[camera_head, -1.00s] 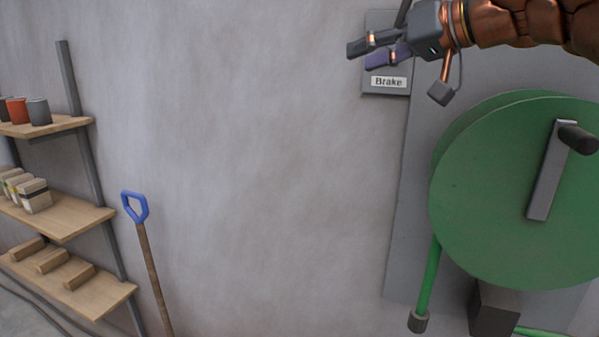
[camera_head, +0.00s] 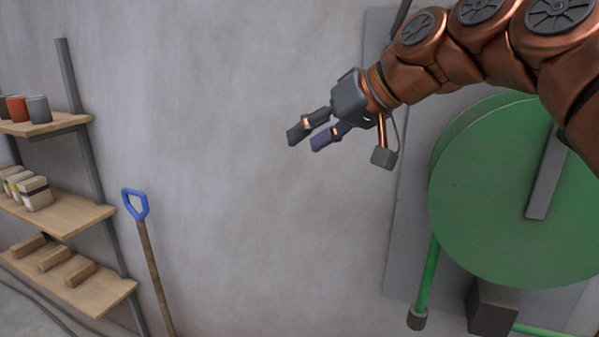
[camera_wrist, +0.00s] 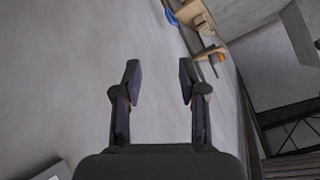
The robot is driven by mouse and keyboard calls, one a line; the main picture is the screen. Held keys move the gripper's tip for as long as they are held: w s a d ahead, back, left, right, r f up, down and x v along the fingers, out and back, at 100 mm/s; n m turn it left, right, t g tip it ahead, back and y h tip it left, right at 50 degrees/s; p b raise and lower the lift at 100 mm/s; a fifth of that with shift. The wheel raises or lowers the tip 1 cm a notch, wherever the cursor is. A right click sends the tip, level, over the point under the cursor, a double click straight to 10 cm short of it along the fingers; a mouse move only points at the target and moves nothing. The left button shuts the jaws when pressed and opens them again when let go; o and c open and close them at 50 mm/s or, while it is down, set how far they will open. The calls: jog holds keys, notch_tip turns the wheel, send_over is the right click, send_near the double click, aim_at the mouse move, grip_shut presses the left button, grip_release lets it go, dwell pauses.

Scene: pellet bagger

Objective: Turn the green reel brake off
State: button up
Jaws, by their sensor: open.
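The green reel (camera_head: 490,200) with its grey crank arm (camera_head: 545,180) is mounted on a grey panel (camera_head: 405,250) at the right of the head view. The brake plate (camera_head: 377,24) shows only as a strip at the top, with part of a dark lever (camera_head: 401,16) above my arm. My arm hides the rest of the plate and its label, so the lever's setting cannot be told. My gripper (camera_head: 305,143) is open and empty, left of the reel and below the brake plate, in front of bare wall. In the wrist view my gripper's fingers (camera_wrist: 158,85) are apart with nothing between them.
Wooden shelves (camera_head: 70,215) with cans and boxes stand at the left. A blue-handled shovel (camera_head: 135,205) leans on the wall beside them. A green hose (camera_head: 428,285) hangs below the reel. The wall between shovel and panel is clear.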

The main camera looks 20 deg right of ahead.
notch_tip(320, 180, down, 5)
jog(key=s+a+g, duration=0.1)
jog(key=s+a, duration=0.1)
jog(key=shift+a+f+g+h, duration=0.2)
jog(key=shift+a+g+h, duration=0.1)
jog(key=shift+w, duration=0.1)
